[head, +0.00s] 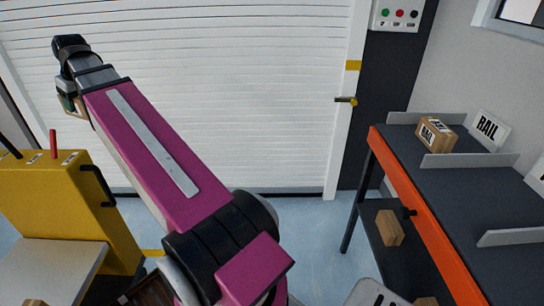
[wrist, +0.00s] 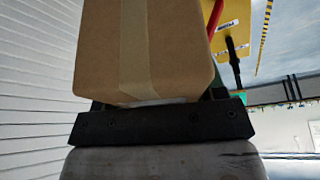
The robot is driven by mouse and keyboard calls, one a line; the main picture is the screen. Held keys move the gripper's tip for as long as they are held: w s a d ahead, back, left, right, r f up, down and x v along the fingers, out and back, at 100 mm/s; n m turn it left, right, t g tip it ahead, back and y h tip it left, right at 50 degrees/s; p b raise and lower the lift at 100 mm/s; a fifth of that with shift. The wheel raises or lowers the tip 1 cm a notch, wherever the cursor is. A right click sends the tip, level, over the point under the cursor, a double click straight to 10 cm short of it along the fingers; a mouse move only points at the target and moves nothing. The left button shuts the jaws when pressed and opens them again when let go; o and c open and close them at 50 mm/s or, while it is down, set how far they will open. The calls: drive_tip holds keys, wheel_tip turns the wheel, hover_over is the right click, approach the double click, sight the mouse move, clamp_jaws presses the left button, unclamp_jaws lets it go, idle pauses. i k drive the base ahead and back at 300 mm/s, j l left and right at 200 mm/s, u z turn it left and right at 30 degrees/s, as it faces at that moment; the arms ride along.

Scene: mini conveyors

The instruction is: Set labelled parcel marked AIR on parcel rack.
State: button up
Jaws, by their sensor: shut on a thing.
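My gripper (head: 66,98) is raised at the upper left of the head view, in front of a white shutter. It is shut on a brown cardboard parcel (wrist: 145,45) with a tape strip, which fills the upper middle of the wrist view. Only a small part of this parcel (head: 76,107) shows in the head view, and no AIR mark can be read on it. A dark-topped bench with an orange edge (head: 420,205) and grey dividers stands at the right, far from my gripper; it may be the parcel rack. I see no AIR sign.
A labelled parcel (head: 436,134) sits on the bench beside a RAIL sign (head: 487,128). Another box (head: 388,228) is on its lower shelf. A yellow cabinet (head: 65,210) with a red lever stands at left.

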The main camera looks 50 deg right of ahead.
sight(491, 199)
drive_tip(key=z, duration=1.15)
drive_tip(key=k+z, duration=0.1)
drive_tip(key=z, duration=1.6)
drive_tip(key=k+l+z, duration=0.1)
drive_tip(key=z, duration=1.05)
drive_tip(key=l+z, duration=0.1)
drive_tip(key=z, duration=0.45)
